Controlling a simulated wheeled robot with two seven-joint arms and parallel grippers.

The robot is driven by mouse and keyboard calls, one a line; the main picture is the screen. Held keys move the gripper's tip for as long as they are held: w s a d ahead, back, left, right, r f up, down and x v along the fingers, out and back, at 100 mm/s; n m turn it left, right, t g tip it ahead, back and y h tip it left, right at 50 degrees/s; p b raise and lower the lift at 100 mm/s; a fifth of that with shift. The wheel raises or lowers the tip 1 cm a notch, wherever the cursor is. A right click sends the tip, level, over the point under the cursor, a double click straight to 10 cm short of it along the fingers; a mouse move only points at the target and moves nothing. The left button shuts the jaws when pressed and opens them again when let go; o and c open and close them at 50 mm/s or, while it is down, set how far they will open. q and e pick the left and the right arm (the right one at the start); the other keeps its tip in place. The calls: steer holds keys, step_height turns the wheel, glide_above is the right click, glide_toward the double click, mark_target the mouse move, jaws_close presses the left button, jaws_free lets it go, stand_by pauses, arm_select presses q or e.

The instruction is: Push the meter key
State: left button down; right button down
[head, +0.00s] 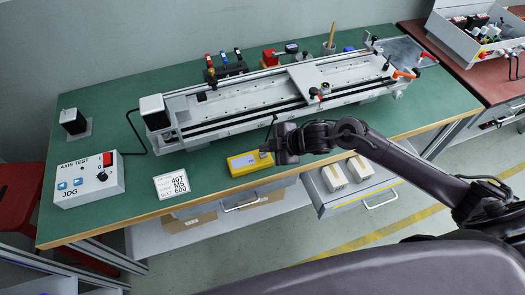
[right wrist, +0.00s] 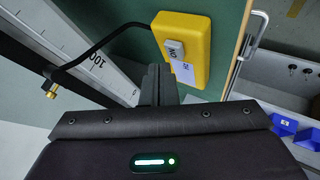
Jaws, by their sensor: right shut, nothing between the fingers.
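The yellow meter (head: 245,164) lies on the green bench top near its front edge. In the right wrist view the meter (right wrist: 203,42) shows a grey key (right wrist: 174,50) and a white label with print. My right gripper (head: 268,153) is at the meter's right end in the head view. Its fingers (right wrist: 158,72) are shut and empty, pointing toward the meter beside the key in the right wrist view. They appear apart from the key; I cannot tell their height over the bench. My left gripper is not in view.
A gantry rail (head: 275,97) runs along the bench behind the meter. An axis test box (head: 89,181) and a white sign (head: 171,186) stand to the left. A black lead (right wrist: 92,48) curves beside the meter. An open drawer (head: 325,205) with boxes juts below the bench.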

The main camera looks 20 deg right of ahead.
mark_target(267, 155)
step_height(267, 155, up, 6)
steer(key=p, duration=0.6)
stand_by(0.4)
